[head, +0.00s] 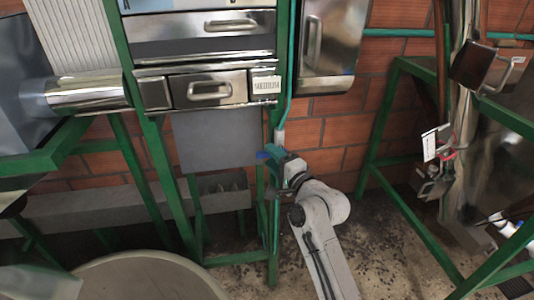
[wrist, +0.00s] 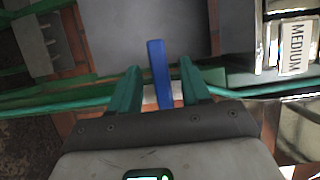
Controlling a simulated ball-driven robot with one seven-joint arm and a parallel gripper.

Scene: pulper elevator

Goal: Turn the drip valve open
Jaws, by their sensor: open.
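The drip valve has a blue handle (wrist: 159,74) on a green pipe (wrist: 60,97). In the wrist view the handle stands between the two green fingers of my gripper (wrist: 162,78), which are open on either side of it with a gap showing at each side. In the head view only a small bit of the blue handle (head: 263,155) shows to the left of my gripper (head: 275,160), at the pipe beside the green frame post. The valve's body is mostly hidden behind my gripper.
A steel drawer unit (head: 207,90) and a grey panel (head: 217,138) sit left of the gripper. A "MEDIUM" label (wrist: 295,46) shows right in the wrist view. Another green frame (head: 383,120) stands right. A round tub (head: 150,265) stands at lower left.

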